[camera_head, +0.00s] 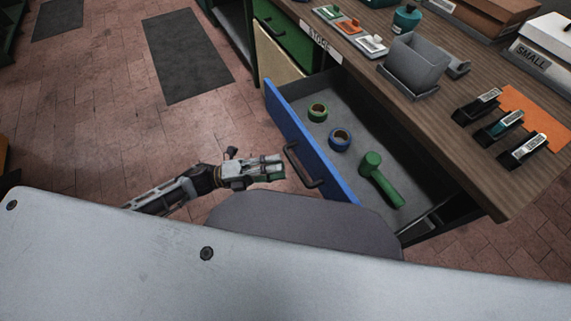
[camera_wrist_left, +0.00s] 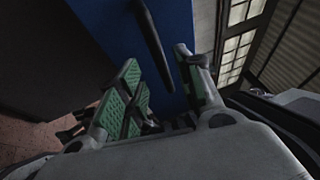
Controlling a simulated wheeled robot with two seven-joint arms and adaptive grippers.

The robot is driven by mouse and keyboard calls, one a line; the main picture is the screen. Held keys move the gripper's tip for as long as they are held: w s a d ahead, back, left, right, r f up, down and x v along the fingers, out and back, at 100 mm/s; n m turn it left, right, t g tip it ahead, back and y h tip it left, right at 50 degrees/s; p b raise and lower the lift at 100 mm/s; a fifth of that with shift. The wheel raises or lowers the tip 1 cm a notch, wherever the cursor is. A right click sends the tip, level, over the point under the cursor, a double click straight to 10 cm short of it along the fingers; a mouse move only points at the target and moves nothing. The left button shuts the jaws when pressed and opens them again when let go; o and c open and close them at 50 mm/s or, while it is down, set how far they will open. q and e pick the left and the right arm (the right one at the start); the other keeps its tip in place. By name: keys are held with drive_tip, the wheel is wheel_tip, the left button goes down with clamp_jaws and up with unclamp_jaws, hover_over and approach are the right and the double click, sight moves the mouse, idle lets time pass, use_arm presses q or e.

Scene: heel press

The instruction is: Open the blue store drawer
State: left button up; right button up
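The blue store drawer (camera_head: 308,148) stands pulled out from the wooden counter, its grey inside showing. Its dark bar handle (camera_head: 301,166) is on the blue front. My left gripper (camera_head: 279,168) is just left of the handle, in front of the drawer face. In the left wrist view, the gripper's green-padded fingers (camera_wrist_left: 163,80) are spread apart. The handle (camera_wrist_left: 153,40) shows ahead of the gap, against the blue front (camera_wrist_left: 120,22), and nothing is seen gripped. My right gripper is not in view.
In the drawer lie a green ring (camera_head: 317,112), a blue ring (camera_head: 340,139) and a green handled tool (camera_head: 380,178). A grey bin (camera_head: 415,62) and several small labelled holders (camera_head: 477,106) stand on the counter (camera_head: 455,165). The tiled floor (camera_head: 110,110) left of the drawer is clear.

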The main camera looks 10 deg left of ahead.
use_arm(q)
drive_tip(key=v, duration=0.6)
drive_tip(key=shift+s+a, duration=0.1)
drive_tip(key=shift+a, duration=0.05)
idle(0.7)
